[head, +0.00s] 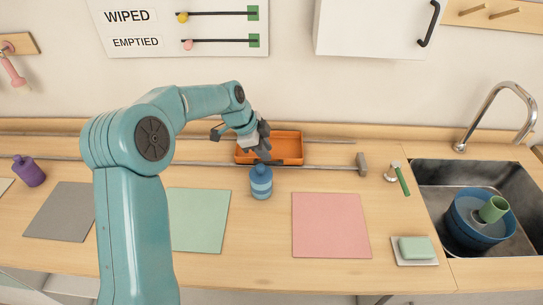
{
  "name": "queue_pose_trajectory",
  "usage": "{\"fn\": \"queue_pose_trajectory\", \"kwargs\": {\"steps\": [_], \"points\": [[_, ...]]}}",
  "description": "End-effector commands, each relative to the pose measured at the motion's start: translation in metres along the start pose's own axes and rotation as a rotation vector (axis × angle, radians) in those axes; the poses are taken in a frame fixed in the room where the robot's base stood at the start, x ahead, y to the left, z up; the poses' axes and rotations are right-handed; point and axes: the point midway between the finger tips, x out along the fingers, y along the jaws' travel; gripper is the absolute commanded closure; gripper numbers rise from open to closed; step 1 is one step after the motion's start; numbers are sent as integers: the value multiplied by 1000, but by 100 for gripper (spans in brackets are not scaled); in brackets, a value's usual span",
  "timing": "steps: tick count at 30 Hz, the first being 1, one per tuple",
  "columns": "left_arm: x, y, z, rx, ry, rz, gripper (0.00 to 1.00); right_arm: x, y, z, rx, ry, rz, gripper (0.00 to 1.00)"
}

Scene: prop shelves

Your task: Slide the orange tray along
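The orange tray (287,147) sits at the back of the counter, on or between two grey rails (325,168) that run left to right. My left gripper (262,150) is at the tray's left part, fingers pointing down, and covers some of its left side. Whether the fingers touch the tray or are closed on its rim cannot be made out. My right gripper is not in view.
A blue bottle (261,182) stands just in front of the tray. A grey stop block (361,162) is at the front rail's right end. Green (200,220) and pink (330,225) mats lie in front. A sink (430,175) is at right.

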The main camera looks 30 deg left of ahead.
Motion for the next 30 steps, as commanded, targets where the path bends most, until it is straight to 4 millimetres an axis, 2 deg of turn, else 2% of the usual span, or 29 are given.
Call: {"fn": "queue_pose_trajectory", "kwargs": {"steps": [3, 9, 19, 20, 21, 22, 30], "points": [[23, 1, -1, 0, 0, 4, 76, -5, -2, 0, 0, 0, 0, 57], [46, 0, -2, 0, 0, 1, 76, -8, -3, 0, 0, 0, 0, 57], [50, 0, -1, -1, 0, -1, 76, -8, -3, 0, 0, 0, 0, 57], [50, 0, -1, -1, 0, -1, 82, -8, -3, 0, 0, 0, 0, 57], [50, 0, -1, -1, 0, -1, 95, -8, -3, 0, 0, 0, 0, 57], [50, 0, -1, -1, 0, -1, 100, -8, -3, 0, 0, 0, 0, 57], [52, 0, -5, 1, 1, 0, 100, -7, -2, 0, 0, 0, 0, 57]]}}
